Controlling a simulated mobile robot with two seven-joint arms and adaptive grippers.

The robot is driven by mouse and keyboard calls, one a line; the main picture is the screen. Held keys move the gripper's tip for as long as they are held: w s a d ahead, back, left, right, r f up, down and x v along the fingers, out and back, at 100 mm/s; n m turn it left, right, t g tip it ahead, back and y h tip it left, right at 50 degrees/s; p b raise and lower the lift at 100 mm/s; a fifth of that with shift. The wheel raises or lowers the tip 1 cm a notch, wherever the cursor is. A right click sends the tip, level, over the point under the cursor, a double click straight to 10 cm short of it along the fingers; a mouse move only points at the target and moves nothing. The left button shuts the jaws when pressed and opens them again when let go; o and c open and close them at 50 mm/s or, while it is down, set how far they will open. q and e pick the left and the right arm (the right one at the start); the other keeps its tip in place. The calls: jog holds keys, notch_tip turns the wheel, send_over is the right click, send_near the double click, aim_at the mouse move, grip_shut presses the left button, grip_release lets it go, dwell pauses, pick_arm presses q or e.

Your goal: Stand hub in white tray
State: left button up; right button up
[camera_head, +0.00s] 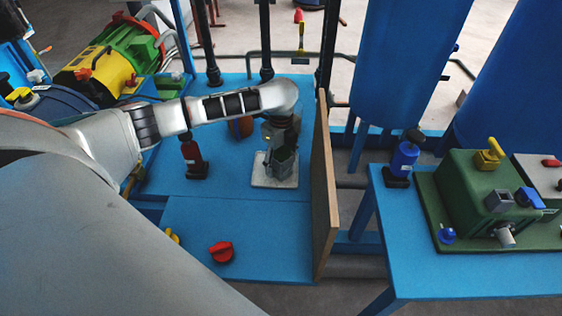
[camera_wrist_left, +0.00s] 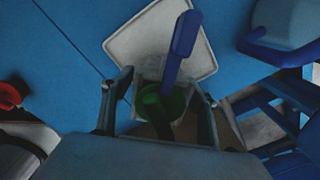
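The white tray (camera_head: 290,183) lies flat on the blue table, and its square plate also shows in the left wrist view (camera_wrist_left: 125,45). My left gripper (camera_head: 280,148) points down over it. The hub (camera_head: 284,167) is a dark grey-green piece under the gripper, over the tray. In the left wrist view the hub (camera_wrist_left: 161,104) shows a green round part, a pale grey body and a blue lever sticking up across the tray. My right gripper is not in view.
A wooden board (camera_head: 323,195) stands upright just right of the tray. A red bottle (camera_head: 193,158) stands to its left. A red knob (camera_head: 221,252) lies nearer on the blue table. A green box (camera_head: 470,188) stands on the right table. The table front is mostly free.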

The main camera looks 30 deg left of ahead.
aim_at(281, 149)
pick_arm(q)
notch_tip(281, 149, up, 5)
jog(key=shift+w+r+p, duration=0.1)
jog(key=shift+r+p, duration=0.1)
jog(key=shift+p, duration=0.8)
notch_tip(281, 149, up, 6)
jog(key=shift+f+p, duration=0.15)
jog(key=shift+p, duration=0.9)
jog(key=shift+r, duration=0.6)
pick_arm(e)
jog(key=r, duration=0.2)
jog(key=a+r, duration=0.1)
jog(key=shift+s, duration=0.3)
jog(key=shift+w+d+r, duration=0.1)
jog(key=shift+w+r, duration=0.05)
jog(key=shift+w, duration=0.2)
